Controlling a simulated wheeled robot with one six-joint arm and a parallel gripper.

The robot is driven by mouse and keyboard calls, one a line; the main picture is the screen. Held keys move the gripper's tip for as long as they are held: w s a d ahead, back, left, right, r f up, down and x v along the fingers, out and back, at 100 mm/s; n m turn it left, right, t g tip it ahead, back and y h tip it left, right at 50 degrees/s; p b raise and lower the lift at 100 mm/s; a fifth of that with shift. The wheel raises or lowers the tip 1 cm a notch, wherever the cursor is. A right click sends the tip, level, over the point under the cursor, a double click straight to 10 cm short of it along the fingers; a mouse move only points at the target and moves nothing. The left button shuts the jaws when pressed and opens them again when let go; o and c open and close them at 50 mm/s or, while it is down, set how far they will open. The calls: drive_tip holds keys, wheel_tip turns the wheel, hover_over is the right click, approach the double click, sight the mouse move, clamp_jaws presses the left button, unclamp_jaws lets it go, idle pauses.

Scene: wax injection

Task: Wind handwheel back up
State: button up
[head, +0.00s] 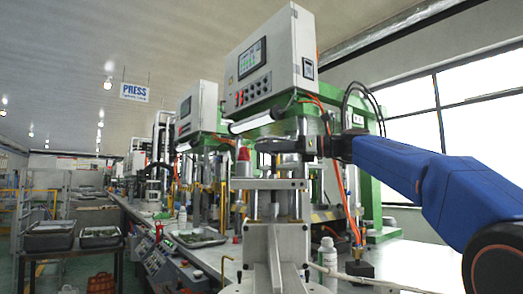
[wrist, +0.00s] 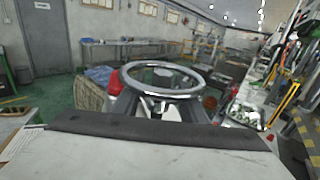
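The handwheel is a shiny chrome ring (wrist: 165,96) in the middle of the wrist view, lying about level, with pale metal parts under and inside it. In the head view it seems to be the dark flat round part (head: 274,144) on top of the press column. My gripper (head: 308,146) is at the right edge of that part, reaching in from the right at the same height. I cannot tell whether it touches the rim. The fingers are small and partly hidden, so their opening does not show.
A green press with a white control box (head: 272,62) stands behind the wheel. A metal plate on posts (head: 268,184) is below it. Trays (head: 48,228) stand at the left.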

drive_tip(key=shift+x, duration=1.05)
drive_tip(key=c, duration=0.9)
drive_tip(key=shift+s+n+g+y, duration=0.15)
drive_tip(key=shift+n+g+y, duration=0.15)
drive_tip(key=shift+n+g, duration=0.95)
drive_tip(key=shift+s+n+g, duration=0.3)
drive_tip(key=shift+n+g, duration=0.3)
drive_tip(key=shift+g, duration=0.55)
drive_tip(key=shift+s+n+g, duration=0.25)
drive_tip(key=shift+n+g, duration=0.3)
drive_tip(key=shift+g, duration=0.55)
drive_tip(key=o, duration=0.9)
